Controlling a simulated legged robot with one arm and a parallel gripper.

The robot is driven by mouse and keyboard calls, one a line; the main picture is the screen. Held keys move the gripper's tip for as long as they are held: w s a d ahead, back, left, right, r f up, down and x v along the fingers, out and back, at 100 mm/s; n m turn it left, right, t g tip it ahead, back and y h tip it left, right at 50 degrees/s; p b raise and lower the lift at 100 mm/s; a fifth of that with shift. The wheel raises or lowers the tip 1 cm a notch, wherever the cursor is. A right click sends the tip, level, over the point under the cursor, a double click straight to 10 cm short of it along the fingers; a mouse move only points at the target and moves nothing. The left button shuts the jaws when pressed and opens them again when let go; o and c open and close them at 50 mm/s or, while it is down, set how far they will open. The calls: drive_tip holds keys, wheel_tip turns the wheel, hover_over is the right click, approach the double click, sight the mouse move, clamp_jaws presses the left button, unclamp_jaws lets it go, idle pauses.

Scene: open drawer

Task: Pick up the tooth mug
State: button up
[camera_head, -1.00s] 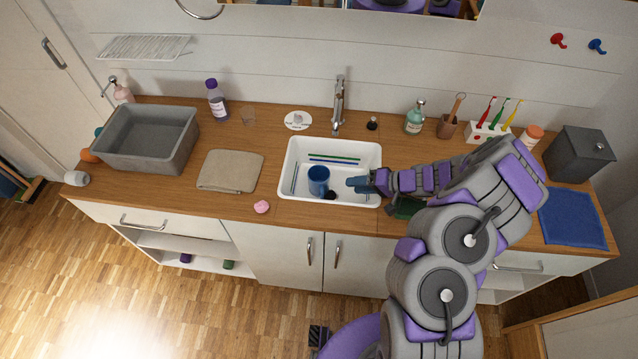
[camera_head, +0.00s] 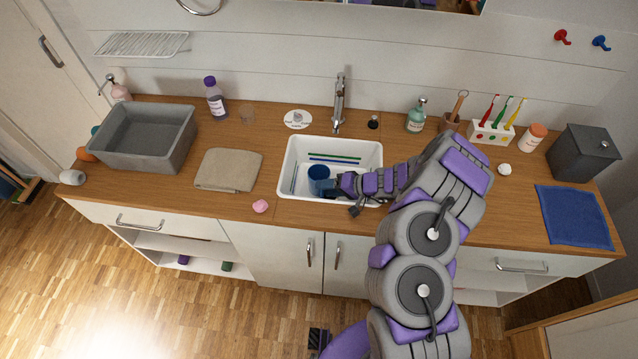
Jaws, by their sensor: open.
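The blue mug (camera_head: 318,174), which I take to be the tooth mug, stands in the white sink (camera_head: 290,194), left of its middle. My gripper (camera_head: 337,191) is open at the mug's right side, low over the sink. Its fingers partly overlap the mug's lower right in the picture. I cannot tell whether they touch it or reach around it. My arm comes in from the right and hides the sink's right part.
A faucet (camera_head: 339,105) stands behind the sink. Green and blue sticks (camera_head: 334,159) lie in it. A folded beige cloth (camera_head: 229,170) and grey basin (camera_head: 146,160) are to the left. A toothbrush holder (camera_head: 491,133), an orange-lidded jar (camera_head: 532,137) and a grey bin (camera_head: 581,155) are to the right.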

clamp_jaws()
idle(0.4)
drive_tip(key=shift+r, duration=0.15)
